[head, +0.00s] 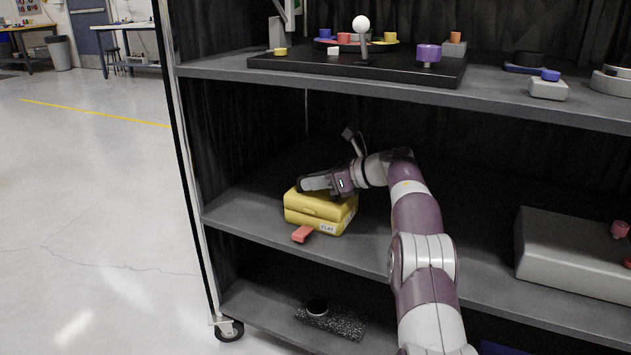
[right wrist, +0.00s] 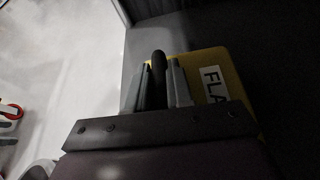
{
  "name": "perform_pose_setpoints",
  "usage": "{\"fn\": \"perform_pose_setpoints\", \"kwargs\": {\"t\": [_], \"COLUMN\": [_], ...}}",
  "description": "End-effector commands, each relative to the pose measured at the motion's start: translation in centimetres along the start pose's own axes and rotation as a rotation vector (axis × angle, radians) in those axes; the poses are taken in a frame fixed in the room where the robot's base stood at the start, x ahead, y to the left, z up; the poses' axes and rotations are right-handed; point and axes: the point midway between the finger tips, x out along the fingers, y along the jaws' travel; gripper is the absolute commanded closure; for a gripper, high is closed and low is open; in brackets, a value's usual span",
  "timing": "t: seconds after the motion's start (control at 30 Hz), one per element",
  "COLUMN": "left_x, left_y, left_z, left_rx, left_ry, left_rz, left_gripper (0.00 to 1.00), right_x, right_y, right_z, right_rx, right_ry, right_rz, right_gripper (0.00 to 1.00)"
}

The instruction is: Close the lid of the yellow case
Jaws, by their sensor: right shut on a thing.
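The yellow case (head: 320,210) sits on the middle shelf, near its left front corner. Its lid looks down or almost down on the lower half; I cannot tell whether the seam is fully closed. A white label shows on its right side, and in the right wrist view the yellow case (right wrist: 208,62) shows beside my fingers. My right gripper (head: 304,184) lies over the case's top. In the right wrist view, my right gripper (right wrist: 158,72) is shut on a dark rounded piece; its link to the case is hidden. My left gripper is not in view.
A red block (head: 302,234) lies at the shelf's front edge, just before the case. A grey box (head: 570,252) stands far right on the middle shelf (head: 245,222). The upper shelf (head: 330,79) overhangs the case and carries a black board with coloured pieces.

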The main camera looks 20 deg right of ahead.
Motion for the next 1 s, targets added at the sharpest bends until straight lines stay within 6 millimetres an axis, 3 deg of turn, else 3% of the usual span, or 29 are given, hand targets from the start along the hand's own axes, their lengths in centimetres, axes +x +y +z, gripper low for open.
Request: {"fn": "perform_pose_setpoints", "kwargs": {"t": [0.1, 0.13, 0.17, 0.2, 0.53, 0.9, 1.0], "left_x": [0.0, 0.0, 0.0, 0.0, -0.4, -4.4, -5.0], "left_y": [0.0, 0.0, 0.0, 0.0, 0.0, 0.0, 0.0], "left_z": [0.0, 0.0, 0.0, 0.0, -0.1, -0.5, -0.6], "left_rx": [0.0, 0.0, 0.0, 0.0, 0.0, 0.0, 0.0], "left_ry": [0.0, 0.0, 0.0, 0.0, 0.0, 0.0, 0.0], "left_rz": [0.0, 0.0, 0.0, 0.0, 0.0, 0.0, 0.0], "left_gripper": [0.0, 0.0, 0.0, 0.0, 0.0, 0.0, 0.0], "right_x": [0.0, 0.0, 0.0, 0.0, -0.8, -10.2, -11.7], "right_y": [0.0, 0.0, 0.0, 0.0, 0.0, 0.0, 0.0], "right_z": [-0.1, -0.1, -0.1, -0.1, 0.2, 0.5, 0.2], "right_rx": [0.002, 0.002, 0.002, 0.001, 0.002, 0.002, 0.003], "right_ry": [0.001, 0.001, 0.001, 0.001, 0.001, 0.001, 0.001], "right_rz": [0.001, 0.001, 0.001, 0.001, -0.001, -0.003, -0.001], "right_gripper": [1.0, 0.69, 0.6, 0.58, 0.58, 0.58, 0.58]}}
